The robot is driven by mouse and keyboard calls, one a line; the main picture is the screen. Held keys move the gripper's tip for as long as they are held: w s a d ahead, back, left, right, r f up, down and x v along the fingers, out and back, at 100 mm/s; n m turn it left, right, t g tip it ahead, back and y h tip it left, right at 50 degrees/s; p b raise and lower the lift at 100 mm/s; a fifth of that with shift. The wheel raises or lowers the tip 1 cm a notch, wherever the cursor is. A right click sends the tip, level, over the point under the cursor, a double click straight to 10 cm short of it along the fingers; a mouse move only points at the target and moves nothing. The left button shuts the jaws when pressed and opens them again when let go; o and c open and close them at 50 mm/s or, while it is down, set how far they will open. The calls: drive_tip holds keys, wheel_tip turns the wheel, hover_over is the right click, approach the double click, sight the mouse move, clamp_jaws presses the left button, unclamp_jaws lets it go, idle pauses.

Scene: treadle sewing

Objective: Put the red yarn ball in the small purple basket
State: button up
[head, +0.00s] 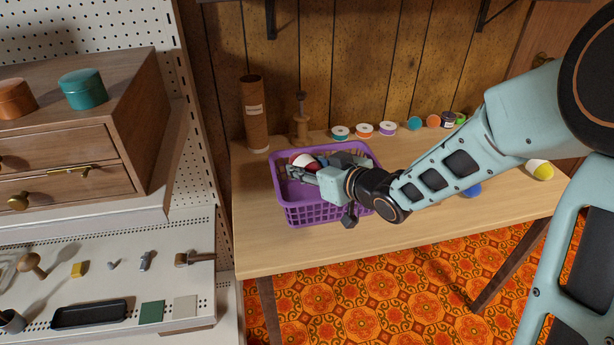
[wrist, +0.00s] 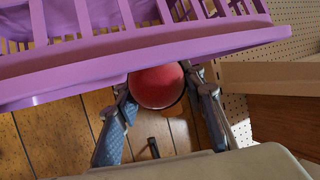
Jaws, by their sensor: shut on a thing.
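The small purple basket (head: 300,213) stands on the wooden table, and its rim (wrist: 60,75) crosses the upper part of the wrist view. My gripper (head: 305,172) is over the basket's opening in the head view. It is shut on the red yarn ball (wrist: 158,86), which sits between the two fingers. I cannot tell the ball's exact height against the basket rim.
A brown cardboard tube (head: 254,115) and a wooden spool stand (head: 300,125) are behind the basket. A blue ball (head: 472,190) and a yellow one (head: 541,170) lie right. The front table edge is clear.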

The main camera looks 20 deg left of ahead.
drive_tip(key=shift+f, duration=1)
drive_tip(key=shift+f, duration=0.1)
drive_tip(key=shift+f+b, duration=0.55)
drive_tip(key=shift+b, duration=0.1)
drive_tip(key=o, duration=1.1)
drive_tip(key=shift+s+d, duration=0.1)
